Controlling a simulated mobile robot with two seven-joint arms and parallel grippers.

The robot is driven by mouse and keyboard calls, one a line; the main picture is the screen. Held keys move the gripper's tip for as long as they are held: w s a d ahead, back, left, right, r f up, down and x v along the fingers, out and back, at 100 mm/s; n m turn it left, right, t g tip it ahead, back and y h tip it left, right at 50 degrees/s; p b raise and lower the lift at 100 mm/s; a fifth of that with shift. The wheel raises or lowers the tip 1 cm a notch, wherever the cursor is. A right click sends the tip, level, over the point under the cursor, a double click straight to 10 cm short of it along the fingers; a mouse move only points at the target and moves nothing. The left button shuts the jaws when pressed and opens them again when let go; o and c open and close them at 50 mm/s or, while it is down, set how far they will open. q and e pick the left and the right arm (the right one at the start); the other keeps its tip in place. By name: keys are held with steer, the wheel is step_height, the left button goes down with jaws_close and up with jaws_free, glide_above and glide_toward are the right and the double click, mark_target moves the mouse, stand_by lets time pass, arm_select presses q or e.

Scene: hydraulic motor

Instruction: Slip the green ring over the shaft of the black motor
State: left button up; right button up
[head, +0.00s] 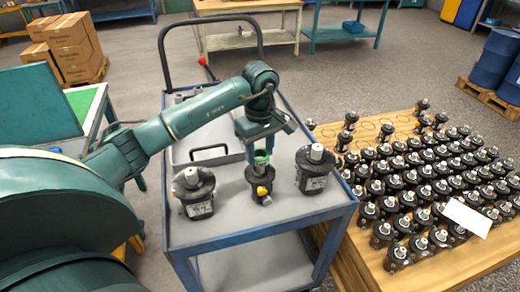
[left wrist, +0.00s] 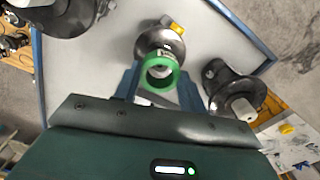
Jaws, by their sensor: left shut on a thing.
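My left gripper (head: 260,148) is shut on the green ring (head: 261,156) and holds it over the middle black motor (head: 261,188), which has a yellow part on its front. In the left wrist view the green ring (left wrist: 158,56) sits between the two fingers of the gripper (left wrist: 158,84). The motor (left wrist: 152,40) shows beyond it, and a pale shaft end is seen through the ring's opening. I cannot tell whether the ring is around the shaft tip or just above it. My right gripper is not in view.
Two larger black motors with pale shafts stand on the blue cart (head: 252,234), one on the left (head: 196,192) and one on the right (head: 314,170), close to the middle motor. A wooden pallet (head: 446,272) with many small motors stands to the right.

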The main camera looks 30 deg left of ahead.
arm_select(q)
steer(key=shift+f+b, duration=0.2)
steer(key=shift+b, duration=0.1)
steer(key=shift+f+b, duration=0.35)
steer(key=shift+f, duration=0.05)
steer(key=shift+f+b, duration=0.65)
steer(key=shift+f, duration=0.1)
steer(key=shift+f, duration=0.15)
steer(key=o, duration=1)
